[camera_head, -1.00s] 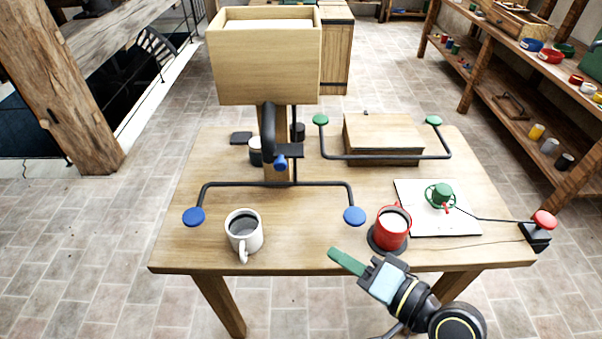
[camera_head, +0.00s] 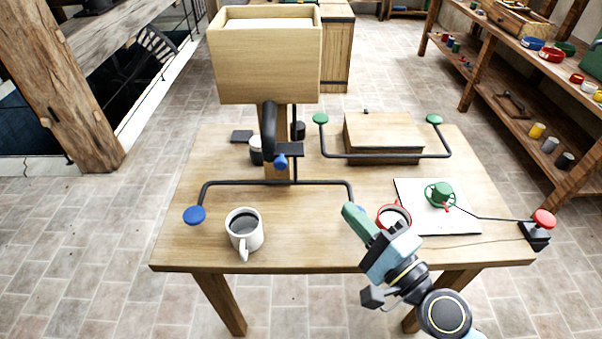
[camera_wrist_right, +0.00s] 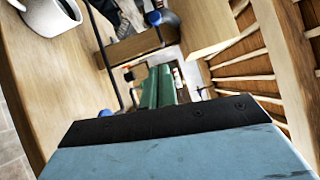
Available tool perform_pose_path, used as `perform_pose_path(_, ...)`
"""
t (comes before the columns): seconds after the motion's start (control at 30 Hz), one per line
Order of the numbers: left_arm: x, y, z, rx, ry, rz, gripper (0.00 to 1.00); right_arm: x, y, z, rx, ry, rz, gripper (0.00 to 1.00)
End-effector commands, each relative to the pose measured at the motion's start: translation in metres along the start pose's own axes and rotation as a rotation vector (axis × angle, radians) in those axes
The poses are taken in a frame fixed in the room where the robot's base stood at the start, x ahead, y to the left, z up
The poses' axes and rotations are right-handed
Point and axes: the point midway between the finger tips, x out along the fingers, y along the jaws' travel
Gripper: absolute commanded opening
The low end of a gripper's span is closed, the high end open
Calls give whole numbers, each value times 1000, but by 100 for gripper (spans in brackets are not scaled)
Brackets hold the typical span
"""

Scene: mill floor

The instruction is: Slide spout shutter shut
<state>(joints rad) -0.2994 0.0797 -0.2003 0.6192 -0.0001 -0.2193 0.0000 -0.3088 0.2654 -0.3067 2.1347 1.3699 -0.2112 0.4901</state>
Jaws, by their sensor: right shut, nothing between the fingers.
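The wooden hopper (camera_head: 265,60) stands on a post at the back of the table, with a dark curved spout (camera_head: 269,130) below it. A small dark plate (camera_head: 290,149) with a blue knob (camera_head: 281,162) sits at the spout's lower end; I take it for the shutter. Whether it covers the spout's mouth I cannot tell. My right gripper (camera_head: 351,211) is shut and empty, over the table's front right part, well short of the blue knob. Its green fingers (camera_wrist_right: 158,88) are together in the right wrist view. My left gripper is out of view.
A black bar with blue end pads (camera_head: 194,215) spans the table before the spout. A white mug (camera_head: 244,230) stands at front left. A red mug (camera_head: 394,216) is partly hidden behind my right gripper. A green-padded bar (camera_head: 385,157) crosses before a wooden box (camera_head: 383,133).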

Motion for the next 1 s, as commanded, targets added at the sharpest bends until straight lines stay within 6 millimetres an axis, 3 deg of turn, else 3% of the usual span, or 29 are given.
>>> perform_pose_path(0.5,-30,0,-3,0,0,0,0,100,-3,7,3,-3,-1,0)
perform_pose_path(0.7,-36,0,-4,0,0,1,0,116,-2,24,0,-2,-1,0)
perform_pose_path(1.0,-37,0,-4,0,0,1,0,121,-1,29,-2,-1,0,0)
